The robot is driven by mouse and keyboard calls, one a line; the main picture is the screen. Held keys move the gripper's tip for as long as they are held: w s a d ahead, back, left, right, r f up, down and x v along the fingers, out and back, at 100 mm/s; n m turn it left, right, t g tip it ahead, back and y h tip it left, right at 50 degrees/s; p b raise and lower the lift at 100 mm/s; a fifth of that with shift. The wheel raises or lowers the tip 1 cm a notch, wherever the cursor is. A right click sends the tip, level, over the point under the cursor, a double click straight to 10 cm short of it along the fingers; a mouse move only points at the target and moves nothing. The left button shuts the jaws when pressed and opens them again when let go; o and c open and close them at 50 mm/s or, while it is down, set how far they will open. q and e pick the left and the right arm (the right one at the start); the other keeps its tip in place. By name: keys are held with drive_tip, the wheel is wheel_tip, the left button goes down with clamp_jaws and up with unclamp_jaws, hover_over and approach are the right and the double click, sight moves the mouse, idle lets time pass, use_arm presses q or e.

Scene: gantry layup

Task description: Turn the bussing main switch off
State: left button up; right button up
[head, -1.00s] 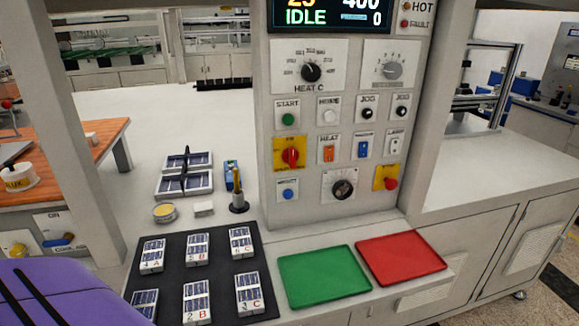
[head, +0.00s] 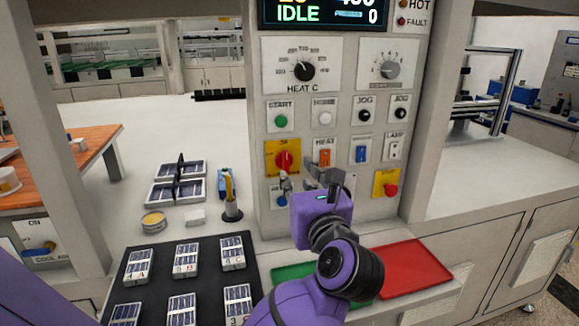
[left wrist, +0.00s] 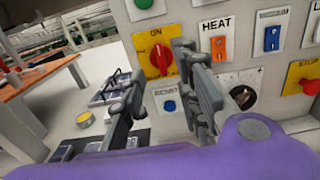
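The main switch (head: 285,161) is a red rotary knob on a yellow plate marked ON, on the panel's left side. Its handle looks roughly upright. It also shows in the left wrist view (left wrist: 161,58), just beyond my fingertips. My left gripper (head: 309,184) is in front of the panel, below and slightly right of the switch in the head view. Its two fingers are spread apart with nothing between them, and I see no contact with the knob. My right gripper is in neither view.
The orange HEAT rocker (head: 324,157) and a blue rocker (head: 361,154) sit right of the switch. A blue button (left wrist: 169,105) is below it. A red stop button (head: 391,190) is lower right. Green (head: 290,271) and red (head: 425,268) trays and a black mat (head: 207,281) lie below.

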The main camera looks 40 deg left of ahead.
sight(287, 162)
use_arm(q)
drive_tip(key=p+x, duration=0.1)
drive_tip(key=x, duration=0.6)
drive_tip(key=shift+w+a+f, duration=0.15)
drive_tip(key=shift+w+a, duration=0.1)
drive_tip(key=shift+c, duration=0.3)
clamp_jaws()
